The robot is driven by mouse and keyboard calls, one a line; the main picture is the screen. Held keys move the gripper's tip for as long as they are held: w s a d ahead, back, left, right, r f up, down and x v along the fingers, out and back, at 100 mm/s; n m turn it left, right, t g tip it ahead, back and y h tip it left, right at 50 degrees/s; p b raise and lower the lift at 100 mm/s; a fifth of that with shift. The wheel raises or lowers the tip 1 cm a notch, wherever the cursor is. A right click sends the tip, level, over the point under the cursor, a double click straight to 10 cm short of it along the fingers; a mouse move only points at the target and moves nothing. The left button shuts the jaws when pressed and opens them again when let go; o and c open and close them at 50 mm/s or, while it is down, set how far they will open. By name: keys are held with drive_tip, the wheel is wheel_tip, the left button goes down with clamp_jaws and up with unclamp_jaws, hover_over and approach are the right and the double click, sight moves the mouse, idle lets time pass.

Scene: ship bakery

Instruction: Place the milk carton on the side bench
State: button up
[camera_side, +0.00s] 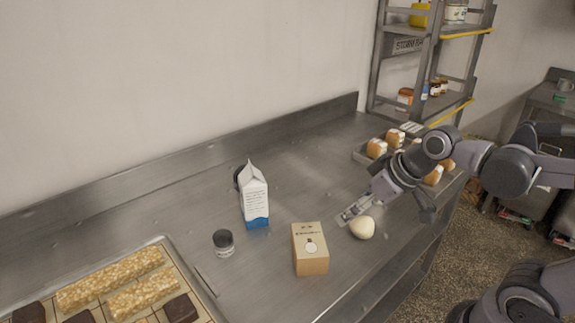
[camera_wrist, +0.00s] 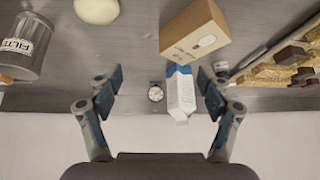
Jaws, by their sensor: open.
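The milk carton (camera_side: 254,195) is white with a blue base and a gabled top. It stands upright on the steel worktop (camera_side: 300,180), towards the wall. In the wrist view the carton (camera_wrist: 181,92) appears upside down, beyond and between my spread fingers.
A dark-lidded jar (camera_side: 223,243) is near the carton. A pastry tray (camera_side: 205,294) fills the front left. Shelves (camera_side: 425,75) rise behind.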

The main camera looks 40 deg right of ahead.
drive_tip(key=shift+s+d+f+m+t+h, duration=0.1)
drive_tip(key=shift+s+d+m+t+h, duration=0.15)
drive_tip(key=shift+s, duration=0.2)
drive_tip(key=shift+s+d+f+m+t+h, duration=0.15)
drive_tip(key=shift+s+d+m+h, duration=0.1)
drive_tip(key=shift+s, duration=0.2)
